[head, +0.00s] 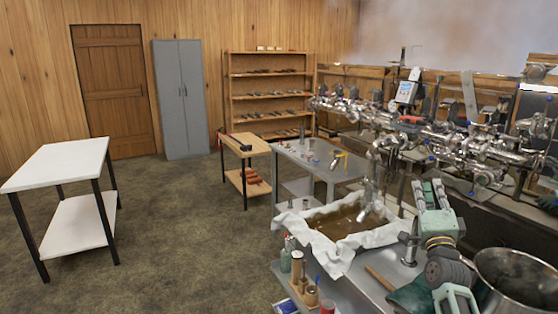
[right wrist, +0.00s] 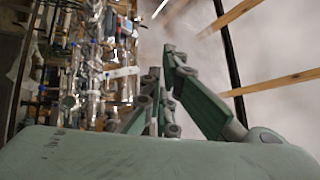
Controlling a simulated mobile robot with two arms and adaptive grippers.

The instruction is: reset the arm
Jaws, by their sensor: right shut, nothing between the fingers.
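My right gripper (head: 428,187) shows at the lower right of the head view, with its green fingers raised upward beside the metal work table. It is shut with nothing in it. In the right wrist view its green linked fingers (right wrist: 165,75) stand over the grey-green palm, with pale haze and wooden beams behind. My left gripper does not show in either view.
A cloth-lined tray of brown liquid (head: 322,213) sits left of my right gripper. A large metal pot (head: 515,283) stands to the right. Metal piping (head: 440,133) runs behind. A white table (head: 60,165) stands far left, with open floor between.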

